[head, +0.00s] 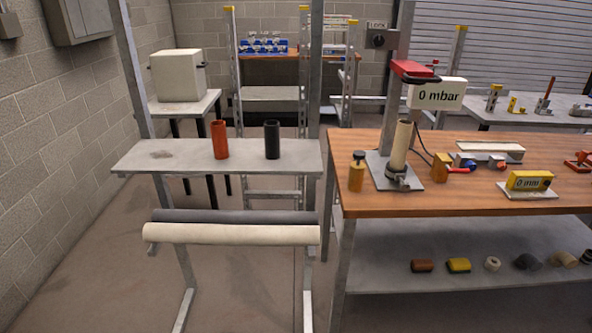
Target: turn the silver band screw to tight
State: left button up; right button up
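A cream upright tube (400,146) stands on a grey base plate (416,186) on the wooden workbench. A dark silvery fitting (398,177) surrounds the tube's foot; this may be the silver band, but its screw is too small to make out, and I cannot tell whether it is tight. Neither of my grippers is in view.
The wooden bench (400,208) also holds a brass bottle-like piece (356,172), a "0 mbar" display (437,95) and a yellow "0 mm" gauge (529,180). Left of it are a grey shelf (190,155) with red and black cylinders, and a roll rack (232,234).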

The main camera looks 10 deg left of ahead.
aim_at(405, 185)
jog(key=i+l+u, duration=0.2)
jog(key=l+u, duration=0.3)
jog(key=i+l+u, duration=0.15)
jog(key=l+u, duration=0.3)
jog(key=l, duration=0.25)
jog(key=l+u, duration=0.5)
jog(key=l, duration=0.15)
